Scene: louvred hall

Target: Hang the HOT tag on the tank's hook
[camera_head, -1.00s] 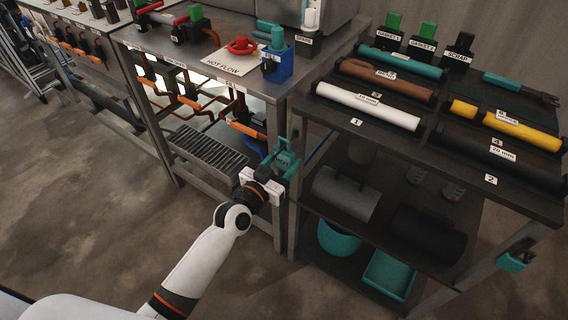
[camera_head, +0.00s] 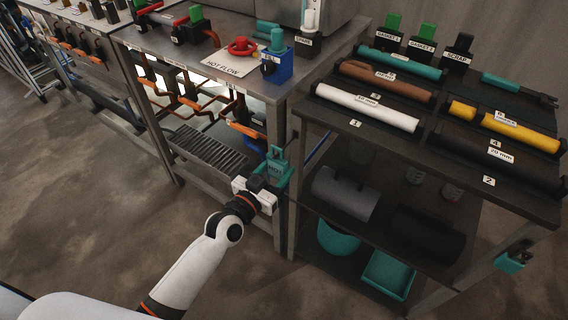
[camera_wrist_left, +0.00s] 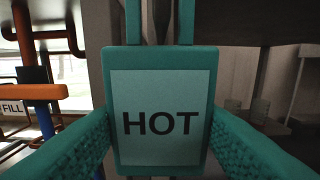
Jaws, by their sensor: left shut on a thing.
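The HOT tag (camera_wrist_left: 160,90) is a teal plate with a pale panel reading HOT and two straps rising from its top. In the left wrist view it faces me upright between the teal fingers of my left gripper (camera_wrist_left: 162,130), which is shut on it. In the head view the tag (camera_head: 277,160) is small, beside the workbench's near right leg, with my left gripper (camera_head: 272,180) just below it. A dark pointed shape shows between the straps in the wrist view; I cannot tell whether it is the hook. The tank's hook is not clearly identifiable. My right gripper is not in view.
The workbench (camera_head: 185,55) carries a blue FILL block (camera_head: 277,66), a red valve wheel (camera_head: 242,46) and a HOT FLOW sign (camera_head: 224,65). Orange-handled pipework is below. A dark rack (camera_head: 345,125) with several coloured rolls stands close to the right. Open floor lies at the left.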

